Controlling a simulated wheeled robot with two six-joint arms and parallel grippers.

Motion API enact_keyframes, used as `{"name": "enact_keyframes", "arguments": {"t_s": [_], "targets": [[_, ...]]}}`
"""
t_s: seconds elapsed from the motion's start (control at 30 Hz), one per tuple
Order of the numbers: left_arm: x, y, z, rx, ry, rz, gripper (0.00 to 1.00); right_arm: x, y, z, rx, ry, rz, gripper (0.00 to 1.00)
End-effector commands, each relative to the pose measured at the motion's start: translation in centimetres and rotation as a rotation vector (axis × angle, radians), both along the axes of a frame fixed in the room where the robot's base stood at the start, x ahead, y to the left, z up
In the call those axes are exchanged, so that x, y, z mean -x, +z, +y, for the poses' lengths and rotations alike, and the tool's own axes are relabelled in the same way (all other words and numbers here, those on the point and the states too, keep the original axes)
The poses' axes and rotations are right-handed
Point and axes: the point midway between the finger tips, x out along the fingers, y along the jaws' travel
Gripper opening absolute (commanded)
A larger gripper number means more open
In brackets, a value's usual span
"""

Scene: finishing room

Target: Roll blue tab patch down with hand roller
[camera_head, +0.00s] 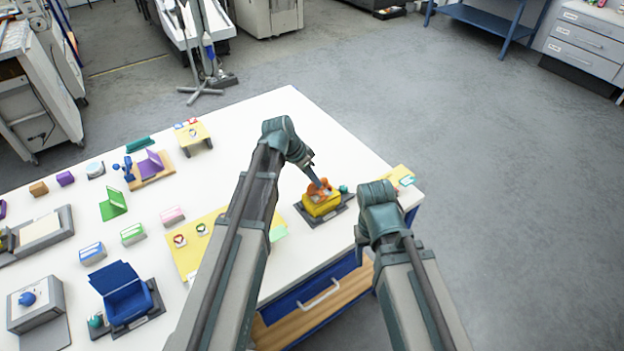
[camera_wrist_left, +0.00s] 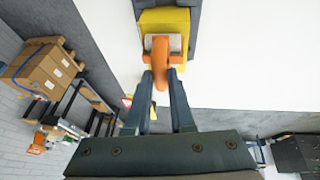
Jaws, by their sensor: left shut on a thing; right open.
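My left gripper (camera_head: 318,182) reaches down to a yellow holder (camera_head: 322,204) on a dark base near the table's right side. Its fingers (camera_wrist_left: 160,85) are shut on the orange handle of what looks like the hand roller (camera_wrist_left: 161,62). The roller's orange part sits at the yellow holder (camera_wrist_left: 165,20), and I cannot tell whether it is lifted clear. My right gripper (camera_head: 359,248) is open, low by the table's right edge, mostly hidden by its wrist. A yellow card with small blue and orange marks (camera_head: 404,176) lies at the right corner; I cannot tell whether the blue tab patch is on it.
The white table (camera_head: 270,115) has a clear strip at the back right. A yellow sheet (camera_head: 188,262) with small tags lies left of my left arm. A blue chair-like holder (camera_head: 125,298), a green folded card (camera_head: 113,205) and several small blocks stand further left.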

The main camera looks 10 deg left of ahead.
Motion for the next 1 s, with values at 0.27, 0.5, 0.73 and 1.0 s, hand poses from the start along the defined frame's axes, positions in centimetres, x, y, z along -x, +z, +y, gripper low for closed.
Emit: {"name": "enact_keyframes", "arguments": {"t_s": [0.27,0.5,0.73,1.0], "targets": [[-0.4,0.0,-0.4,-0.003,-0.001,0.002,0.0,0.0,0.1,0.0,0.0,0.0,0.0,0.6],[-0.6,0.1,-0.6,-0.003,0.0,0.001,0.0,0.0,0.1,0.0,0.0,0.0,0.0,0.6],[-1.1,0.2,-1.0,-0.003,-0.001,0.001,0.0,0.0,0.2,0.0,0.0,0.0,0.0,0.6],[-1.2,0.2,-1.2,-0.002,0.0,0.001,0.0,0.0,0.2,0.0,0.0,0.0,0.0,0.6]]}}
